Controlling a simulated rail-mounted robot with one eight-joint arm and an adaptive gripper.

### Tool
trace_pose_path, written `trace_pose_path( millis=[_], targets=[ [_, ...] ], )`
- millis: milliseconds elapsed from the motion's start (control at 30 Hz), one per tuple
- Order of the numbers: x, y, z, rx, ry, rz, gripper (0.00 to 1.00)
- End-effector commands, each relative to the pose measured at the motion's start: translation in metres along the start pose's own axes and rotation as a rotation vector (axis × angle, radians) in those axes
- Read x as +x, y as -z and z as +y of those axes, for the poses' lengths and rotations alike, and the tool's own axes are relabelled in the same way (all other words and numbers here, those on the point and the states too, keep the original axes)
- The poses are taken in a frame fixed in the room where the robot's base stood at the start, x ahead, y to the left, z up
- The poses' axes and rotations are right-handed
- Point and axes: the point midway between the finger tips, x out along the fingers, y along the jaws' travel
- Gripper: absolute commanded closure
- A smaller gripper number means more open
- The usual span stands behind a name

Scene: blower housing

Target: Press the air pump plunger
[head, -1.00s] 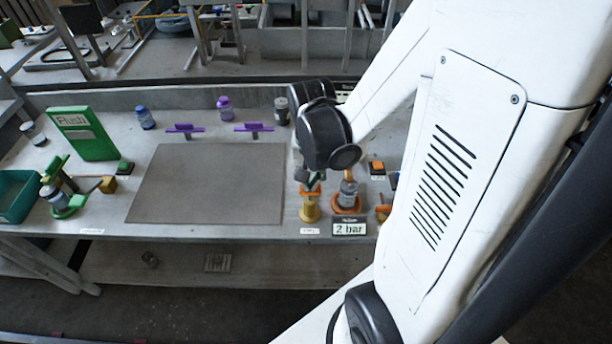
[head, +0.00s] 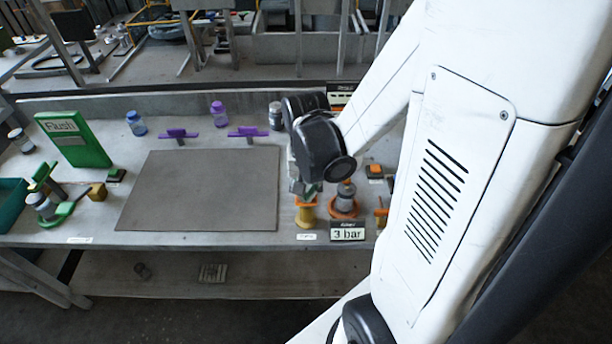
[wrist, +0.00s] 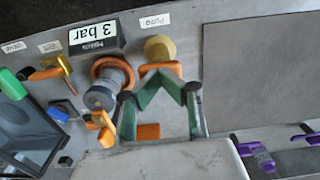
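The air pump (head: 307,217) has a yellow body and an orange handle (head: 306,201) on top; it stands at the front of the bench. In the wrist view the pump body (wrist: 160,48) and the orange handle (wrist: 160,67) lie just beyond my fingertips. My gripper (head: 307,188) is above the pump, tips pointing down at the handle. In the wrist view its green fingers (wrist: 160,80) bend inward and their tips come close together at the handle. It looks shut with nothing held; I cannot tell exact contact. A black display (head: 347,233) reads "3 bar".
A grey bottle in an orange ring (head: 345,200) stands close right of the pump. Left of it lies a bare grey mat (head: 200,190). A green "Flush" board (head: 75,140) and purple-handled items (head: 248,132) stand farther off. An orange button (head: 375,171) is behind right.

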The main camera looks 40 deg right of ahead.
Motion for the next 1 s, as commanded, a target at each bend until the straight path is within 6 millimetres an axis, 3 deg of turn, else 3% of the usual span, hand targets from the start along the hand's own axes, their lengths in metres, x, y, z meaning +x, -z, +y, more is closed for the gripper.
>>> trace_pose_path(
  millis=[1000],
  targets=[
    [-0.131, -0.002, 0.0, -0.001, 0.0, 0.0, 1.0]
  ],
)
